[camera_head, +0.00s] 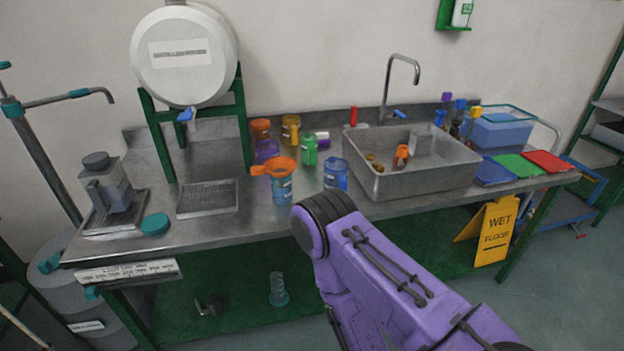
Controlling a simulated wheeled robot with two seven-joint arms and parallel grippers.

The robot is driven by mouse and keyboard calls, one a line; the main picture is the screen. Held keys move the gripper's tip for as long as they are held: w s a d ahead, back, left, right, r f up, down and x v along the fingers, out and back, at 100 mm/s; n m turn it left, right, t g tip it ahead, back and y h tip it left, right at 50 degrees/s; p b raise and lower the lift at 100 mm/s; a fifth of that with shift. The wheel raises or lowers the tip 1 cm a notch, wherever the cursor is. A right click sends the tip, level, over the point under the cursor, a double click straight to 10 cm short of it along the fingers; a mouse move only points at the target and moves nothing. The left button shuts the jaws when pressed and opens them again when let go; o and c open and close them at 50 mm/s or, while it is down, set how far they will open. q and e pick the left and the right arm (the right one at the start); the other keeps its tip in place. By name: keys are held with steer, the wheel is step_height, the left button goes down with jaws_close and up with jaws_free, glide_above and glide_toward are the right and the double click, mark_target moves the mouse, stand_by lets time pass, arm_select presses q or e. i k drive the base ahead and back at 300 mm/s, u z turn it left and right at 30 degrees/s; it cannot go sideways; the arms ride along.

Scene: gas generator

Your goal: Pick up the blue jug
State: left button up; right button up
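A blue jug (336,175) stands upright on the metal counter, left of the sink basin. Another blue vessel (282,190) stands just left of it, with an orange funnel (275,167) on its top. I cannot tell which of the two the task names. A purple arm of mine reaches in from the lower right, its dark rounded joint in front of the counter's edge, below the blue jug. No gripper fingers show for either arm.
The counter (225,222) also holds a metal sink basin (440,180), a green container (309,150), orange and yellow containers behind, and coloured trays (519,166) at right. A white tank (185,85) stands on a green frame. A yellow wet floor sign (494,230) stands right.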

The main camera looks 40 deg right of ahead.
mark_target(337, 182)
steer(key=z, duration=0.2)
steer(key=i, duration=0.65)
steer(key=z, duration=0.55)
